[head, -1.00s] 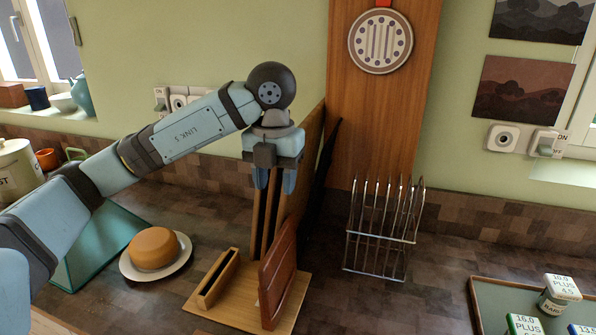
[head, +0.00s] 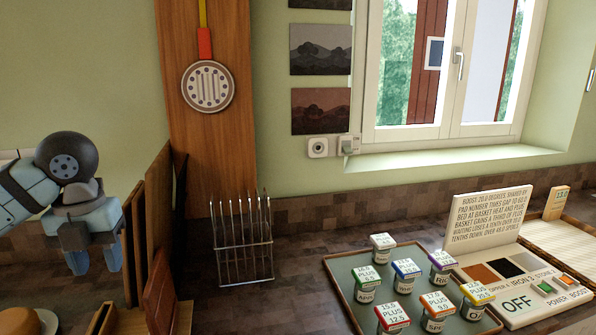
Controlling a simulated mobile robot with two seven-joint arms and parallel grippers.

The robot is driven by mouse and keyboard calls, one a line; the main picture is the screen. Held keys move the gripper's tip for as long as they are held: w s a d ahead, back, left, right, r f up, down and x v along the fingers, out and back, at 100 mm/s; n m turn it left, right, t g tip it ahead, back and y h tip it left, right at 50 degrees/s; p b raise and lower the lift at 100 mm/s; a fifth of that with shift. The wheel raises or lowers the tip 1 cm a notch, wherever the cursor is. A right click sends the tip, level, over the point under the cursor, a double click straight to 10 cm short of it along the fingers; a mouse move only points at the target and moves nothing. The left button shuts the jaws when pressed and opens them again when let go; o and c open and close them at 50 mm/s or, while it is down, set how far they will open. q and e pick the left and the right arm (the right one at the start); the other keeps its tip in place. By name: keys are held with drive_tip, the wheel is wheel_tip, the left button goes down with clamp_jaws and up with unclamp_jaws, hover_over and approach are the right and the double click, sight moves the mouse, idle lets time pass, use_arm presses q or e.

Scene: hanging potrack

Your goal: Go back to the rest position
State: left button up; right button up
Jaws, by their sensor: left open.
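My left gripper (head: 95,262) is at the left edge of the head view, pointing down with its two blue fingers apart and nothing between them. It hangs in front of the wooden board rack (head: 103,318), close to the upright boards (head: 158,225). A reddish-brown board (head: 160,290) stands in the rack just right of the gripper. My right gripper is not in view.
A wire rack (head: 243,245) stands against the backsplash. A red-handled skimmer (head: 208,86) hangs on the wooden panel. Part of a round orange-brown item (head: 20,321) shows lower left.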

use_arm(q)
drive_tip(key=s+d+f+g+h+p, duration=0.1)
drive_tip(key=s+d+f+h+p, duration=0.15)
drive_tip(key=d+h, duration=0.8)
drive_tip(key=s+d+f+g+h+p, duration=0.15)
drive_tip(key=s+d+h, duration=0.25)
drive_tip(key=d+h, duration=0.7)
drive_tip(key=w+a+f+n+t+y+p, duration=0.1)
drive_tip(key=a+f+n+t+y+p, duration=0.15)
drive_tip(key=f+n+t+y, duration=0.65)
drive_tip(key=w+a+f+n+t+y+p, duration=0.1)
drive_tip(key=a+f+n+t+y, duration=0.15)
drive_tip(key=f+n+t, duration=0.7)
drive_tip(key=s+a+f+n+g+y, duration=0.2)
drive_tip(key=s+f+n+y, duration=0.1)
drive_tip(key=s+f+n, duration=0.3)
drive_tip(key=s+a+f+n+g+y+p, duration=0.1)
drive_tip(key=s+a+f+n+g+y, duration=0.2)
drive_tip(key=s+f+n, duration=0.3)
wheel_tip(320, 180, down, 3)
drive_tip(key=shift+s+r+y, duration=0.1)
drive_tip(key=shift+s+y, duration=0.4)
drive_tip(key=shift+s, duration=0.75)
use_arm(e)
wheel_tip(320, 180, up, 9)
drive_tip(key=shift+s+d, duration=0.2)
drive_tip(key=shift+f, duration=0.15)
